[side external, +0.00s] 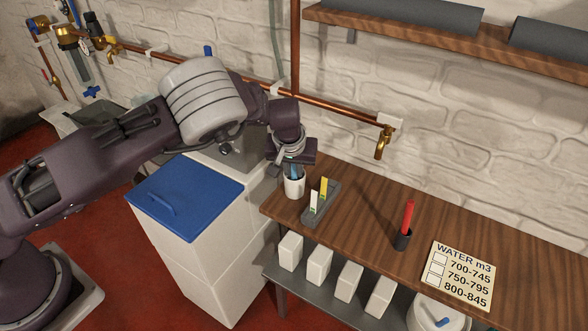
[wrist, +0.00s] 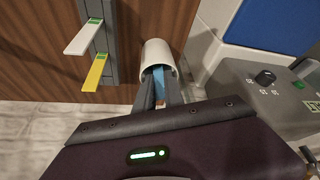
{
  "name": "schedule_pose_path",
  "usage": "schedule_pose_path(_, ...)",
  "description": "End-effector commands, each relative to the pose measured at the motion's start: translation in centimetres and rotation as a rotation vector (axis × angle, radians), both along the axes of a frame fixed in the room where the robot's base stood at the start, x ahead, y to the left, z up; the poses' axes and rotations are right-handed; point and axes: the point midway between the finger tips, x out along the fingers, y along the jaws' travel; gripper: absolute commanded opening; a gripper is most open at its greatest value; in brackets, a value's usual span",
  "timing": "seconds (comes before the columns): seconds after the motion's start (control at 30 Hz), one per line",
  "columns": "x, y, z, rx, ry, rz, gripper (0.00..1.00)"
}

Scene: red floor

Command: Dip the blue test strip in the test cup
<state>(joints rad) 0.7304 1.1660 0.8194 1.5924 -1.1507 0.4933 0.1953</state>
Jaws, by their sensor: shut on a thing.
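The white test cup (side external: 294,187) stands upright on the wooden bench near its left end. It also shows at the top middle of the wrist view (wrist: 156,52). My gripper (side external: 292,171) is right above the cup's mouth, pointing down. In the wrist view its fingers (wrist: 159,92) are shut on the blue test strip (wrist: 159,78). The strip's lower part reaches into the cup's mouth; its tip and any liquid inside are hidden.
A grey strip rack (side external: 325,204) with a white strip (side external: 314,202) and a yellow strip (side external: 324,187) stands just right of the cup. A red marker in a dark holder (side external: 403,239) and a WATER card (side external: 461,273) are farther right. A blue-lidded white bin (side external: 185,198) is left.

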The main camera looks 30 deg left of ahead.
Motion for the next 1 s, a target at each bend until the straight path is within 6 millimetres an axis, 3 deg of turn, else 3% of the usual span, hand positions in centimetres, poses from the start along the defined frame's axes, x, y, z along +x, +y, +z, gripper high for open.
schedule_pose_path(1.0,0.1,0.0,10.2,-0.001,-0.003,0.000,0.00)
